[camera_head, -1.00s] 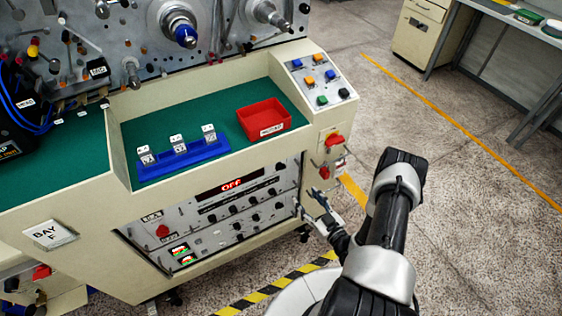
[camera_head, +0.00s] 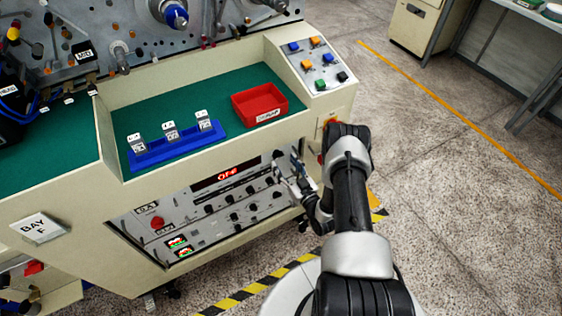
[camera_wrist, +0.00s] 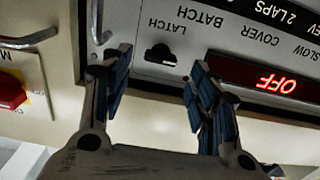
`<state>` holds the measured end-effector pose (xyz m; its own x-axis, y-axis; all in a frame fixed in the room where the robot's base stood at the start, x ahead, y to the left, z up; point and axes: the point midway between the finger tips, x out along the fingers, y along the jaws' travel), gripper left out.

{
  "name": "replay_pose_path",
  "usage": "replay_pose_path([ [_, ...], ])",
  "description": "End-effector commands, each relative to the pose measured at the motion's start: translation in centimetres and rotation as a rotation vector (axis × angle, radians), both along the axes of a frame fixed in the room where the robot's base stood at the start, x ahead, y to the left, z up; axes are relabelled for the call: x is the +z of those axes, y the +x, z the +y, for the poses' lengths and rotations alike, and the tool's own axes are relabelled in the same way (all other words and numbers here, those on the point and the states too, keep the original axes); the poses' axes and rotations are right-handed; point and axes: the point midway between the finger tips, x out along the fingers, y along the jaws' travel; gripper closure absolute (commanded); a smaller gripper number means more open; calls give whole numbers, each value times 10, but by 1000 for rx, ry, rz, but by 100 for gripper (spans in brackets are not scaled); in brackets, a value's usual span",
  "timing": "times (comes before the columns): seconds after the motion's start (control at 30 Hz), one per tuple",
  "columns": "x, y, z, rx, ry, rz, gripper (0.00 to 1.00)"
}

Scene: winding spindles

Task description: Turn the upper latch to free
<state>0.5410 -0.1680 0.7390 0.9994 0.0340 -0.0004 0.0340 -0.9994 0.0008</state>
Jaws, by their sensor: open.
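The black latch knob (camera_wrist: 160,54) sits under the printed word LATCH on the grey panel, in the upside-down wrist view. My gripper (camera_wrist: 161,64) is open, with one blue-padded finger on each side of the knob in the picture. I cannot tell how far the fingertips are from the panel, and no contact shows. In the head view my gripper (camera_head: 288,163) is at the upper right part of the control panel (camera_head: 255,219). The latch is too small to make out clearly there.
A red OFF display (camera_wrist: 258,78) is beside the latch. A metal handle (camera_wrist: 98,24) is close to one finger. A red switch (camera_wrist: 10,92) is on the cabinet side. Above the panel are a red tray (camera_head: 262,117) and a blue rack (camera_head: 175,151). Open floor lies right.

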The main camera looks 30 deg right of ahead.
Motion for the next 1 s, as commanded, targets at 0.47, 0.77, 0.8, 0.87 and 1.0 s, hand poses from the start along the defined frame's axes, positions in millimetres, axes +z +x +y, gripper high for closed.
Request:
replay_pose_path([
  [0.47, 0, 36, 1, 0, 1, 0, 45],
  [0.77, 0, 36, 1, 0, 1, 0, 56],
  [0.8, 0, 36, 1, 0, 1, 0, 58],
  [0.87, 0, 36, 1, 0, 1, 0, 62],
  [1.0, 0, 36, 1, 0, 1, 0, 72],
])
